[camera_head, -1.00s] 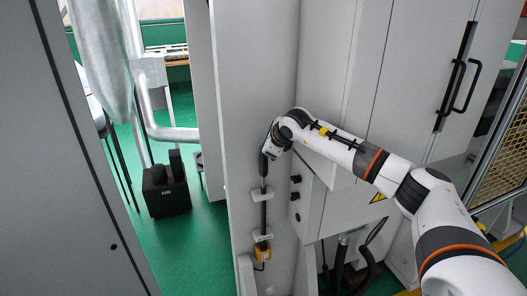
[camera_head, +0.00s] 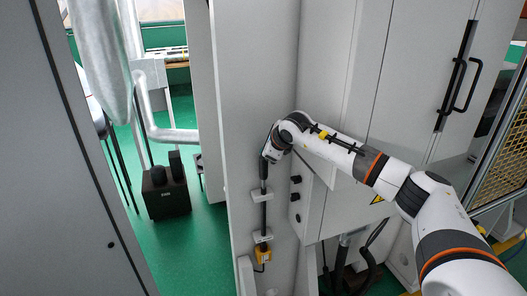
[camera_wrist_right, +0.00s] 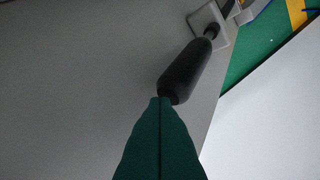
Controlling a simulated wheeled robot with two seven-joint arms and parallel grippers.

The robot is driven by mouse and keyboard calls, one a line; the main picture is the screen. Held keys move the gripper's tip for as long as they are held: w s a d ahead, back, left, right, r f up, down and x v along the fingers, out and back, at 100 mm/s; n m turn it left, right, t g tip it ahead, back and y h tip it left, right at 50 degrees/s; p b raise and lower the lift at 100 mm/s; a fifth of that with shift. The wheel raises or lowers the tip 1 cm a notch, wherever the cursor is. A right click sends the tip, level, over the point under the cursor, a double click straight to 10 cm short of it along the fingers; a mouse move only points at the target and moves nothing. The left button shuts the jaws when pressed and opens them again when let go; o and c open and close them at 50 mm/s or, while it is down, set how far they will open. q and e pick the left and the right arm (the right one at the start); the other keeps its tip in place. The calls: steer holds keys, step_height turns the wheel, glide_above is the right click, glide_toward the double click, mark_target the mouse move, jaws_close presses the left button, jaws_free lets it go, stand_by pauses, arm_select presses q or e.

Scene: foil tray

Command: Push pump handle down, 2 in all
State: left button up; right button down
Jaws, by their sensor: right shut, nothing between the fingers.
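The pump handle is a black grip (camera_head: 263,171) on a thin upright rod, held along the grey cabinet's side by two white brackets. In the right wrist view the grip (camera_wrist_right: 188,72) is a thick dark cylinder with the rod running beyond it through a bracket. My right gripper (camera_head: 266,156) is at the top end of the grip, shut and empty. Its green fingers (camera_wrist_right: 161,101) meet the near end of the grip and seem to touch it. The exact contact is partly hidden by the fingers. My left gripper is not in view.
A yellow fitting (camera_head: 263,254) sits at the rod's lower end. Dark knobs (camera_head: 295,180) stick out of the cabinet just right of the handle. A cabinet door with a black handle (camera_head: 459,85) is at the right. Green floor lies open at the left, around a black box (camera_head: 166,198).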

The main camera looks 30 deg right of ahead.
steer(key=shift+s+f+b, duration=0.1)
steer(key=shift+f+b, duration=0.95)
steer(key=shift+f, duration=0.4)
stand_by(0.7)
steer(key=shift+r, duration=0.1)
steer(key=shift+d+r+p, duration=0.1)
steer(key=shift+r+p, duration=1.5)
steer(key=shift+r, duration=1.35)
steer(key=shift+r, duration=0.2)
steer(key=shift+r+p, duration=1.35)
steer(key=shift+r, duration=1.05)
